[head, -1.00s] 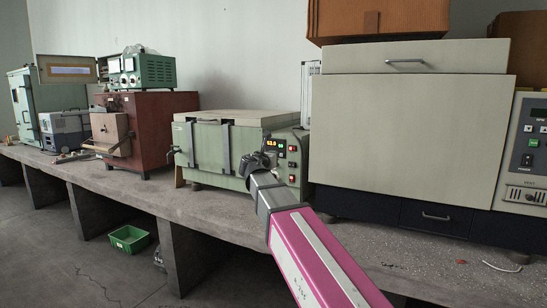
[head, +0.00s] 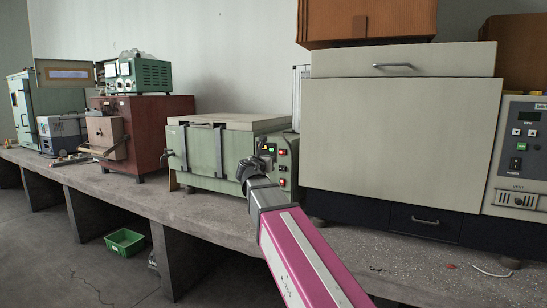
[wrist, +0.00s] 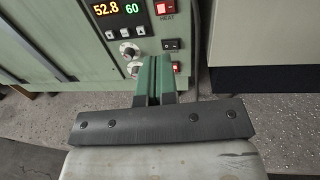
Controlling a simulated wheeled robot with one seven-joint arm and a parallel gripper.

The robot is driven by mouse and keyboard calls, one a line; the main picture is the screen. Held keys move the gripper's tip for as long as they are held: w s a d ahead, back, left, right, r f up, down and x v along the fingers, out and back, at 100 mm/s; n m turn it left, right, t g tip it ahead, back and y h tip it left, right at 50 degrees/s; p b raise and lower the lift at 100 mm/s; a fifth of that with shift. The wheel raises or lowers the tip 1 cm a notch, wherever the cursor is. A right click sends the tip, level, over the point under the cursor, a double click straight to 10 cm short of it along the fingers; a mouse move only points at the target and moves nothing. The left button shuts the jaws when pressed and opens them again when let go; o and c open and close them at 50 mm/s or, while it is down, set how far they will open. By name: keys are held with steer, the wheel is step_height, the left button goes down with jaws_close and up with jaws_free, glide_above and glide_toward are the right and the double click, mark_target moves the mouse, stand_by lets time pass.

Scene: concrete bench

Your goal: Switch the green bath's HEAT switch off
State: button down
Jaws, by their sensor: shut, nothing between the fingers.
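The green bath (head: 205,150) stands on the bench, with its control panel (head: 283,165) at its right end. In the wrist view the displays (wrist: 117,10) read 52.8 and 60. The HEAT switch (wrist: 165,7) is a red rocker near the top edge, with its label below. A black rocker (wrist: 172,44) and a red rocker (wrist: 175,67), partly behind a finger, sit lower. My gripper (wrist: 156,60) is shut and empty, its green fingertips below the HEAT switch and in front of the lower panel; contact cannot be told. In the head view my gripper (head: 246,168) is before the panel.
A large cream cabinet (head: 395,130) stands close to the right of the bath. A red-brown box (head: 165,130) stands to the left. A green crate (head: 124,241) lies on the floor.

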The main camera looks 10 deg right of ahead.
mark_target(280, 152)
steer(key=x, duration=1.3)
steer(key=shift+w+d+f, duration=0.1)
steer(key=shift+w+d, duration=0.1)
steer(key=shift+w, duration=0.1)
